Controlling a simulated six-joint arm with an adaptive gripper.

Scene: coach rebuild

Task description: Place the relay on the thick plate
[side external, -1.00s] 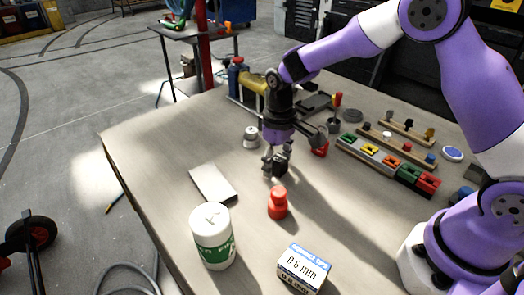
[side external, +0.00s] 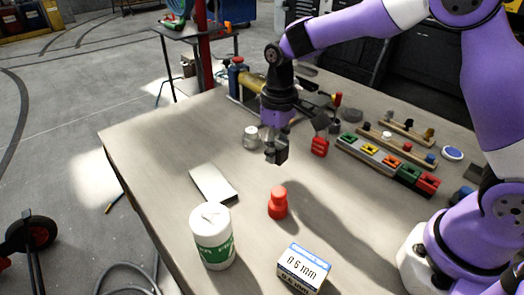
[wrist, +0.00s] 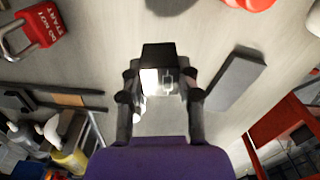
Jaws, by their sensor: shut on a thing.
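The relay (wrist: 158,58) is a small dark block with a pale face, held between the fingers of my gripper (wrist: 160,92) in the wrist view. In the side view my gripper (side external: 276,151) points down, with the dark relay (side external: 281,153) at its fingertips, above the table and apart from it. The thick plate (side external: 213,184) is a flat pale grey slab lying on the table, to the left of and nearer the camera than my gripper. In the wrist view the plate (wrist: 235,82) lies to the right of the relay, with nothing on it.
A red bottle (side external: 278,203) stands in front of my gripper. A white-and-green canister (side external: 213,238) is close to the plate's near end. A small metal pot (side external: 251,137) is behind the plate. A red padlock (side external: 320,147) is to the right. The table's left part is clear.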

